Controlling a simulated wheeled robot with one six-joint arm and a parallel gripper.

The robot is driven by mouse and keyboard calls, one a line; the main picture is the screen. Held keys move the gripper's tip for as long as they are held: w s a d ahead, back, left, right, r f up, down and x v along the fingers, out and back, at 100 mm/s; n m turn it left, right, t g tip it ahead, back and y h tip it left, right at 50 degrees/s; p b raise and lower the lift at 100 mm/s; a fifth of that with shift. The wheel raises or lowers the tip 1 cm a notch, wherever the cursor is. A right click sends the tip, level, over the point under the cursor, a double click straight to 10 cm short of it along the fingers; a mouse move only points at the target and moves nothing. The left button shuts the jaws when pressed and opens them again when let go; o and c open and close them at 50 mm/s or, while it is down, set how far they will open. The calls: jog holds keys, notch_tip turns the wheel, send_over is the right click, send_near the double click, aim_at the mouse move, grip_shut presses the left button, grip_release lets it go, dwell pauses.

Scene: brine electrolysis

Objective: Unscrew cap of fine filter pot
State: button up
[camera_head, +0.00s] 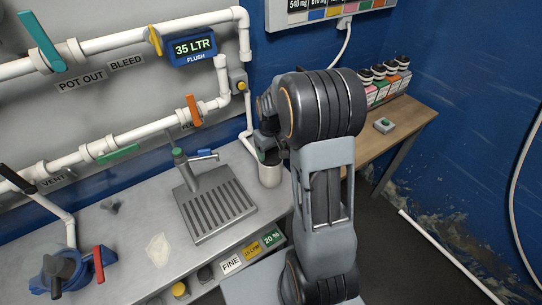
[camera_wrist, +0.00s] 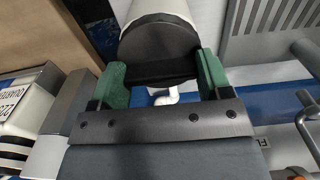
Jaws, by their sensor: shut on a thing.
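A pale cylindrical pot (camera_head: 269,172) stands upright on the steel counter, just right of the drain tray, partly behind my arm. The wrist view shows its light wall (camera_wrist: 158,8) and dark top (camera_wrist: 158,40). I cannot read a label on it, so I cannot confirm that it is the fine filter pot. My gripper (camera_wrist: 162,74) has its two green pads shut on a black cap (camera_wrist: 160,68) at the top of the pot. I cannot tell whether the cap is loosened. In the head view my gripper is mostly hidden by my arm.
A ribbed drain tray (camera_head: 215,208) with a tap (camera_head: 198,158) is left of the pot. White pipes with coloured valve handles run along the wall. Several small bottles and boxes (camera_head: 385,80) stand on the wooden table. A "FINE" label (camera_head: 231,265) is below the counter.

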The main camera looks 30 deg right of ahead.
jog(key=n, duration=0.3)
jog(key=shift+c, duration=0.2)
jog(key=shift+n, duration=1.4)
jog(key=shift+n, duration=1)
jog(key=n, duration=0.3)
jog(key=shift+n, duration=0.3)
jog(key=n, duration=0.3)
jog(key=shift+n, duration=1.5)
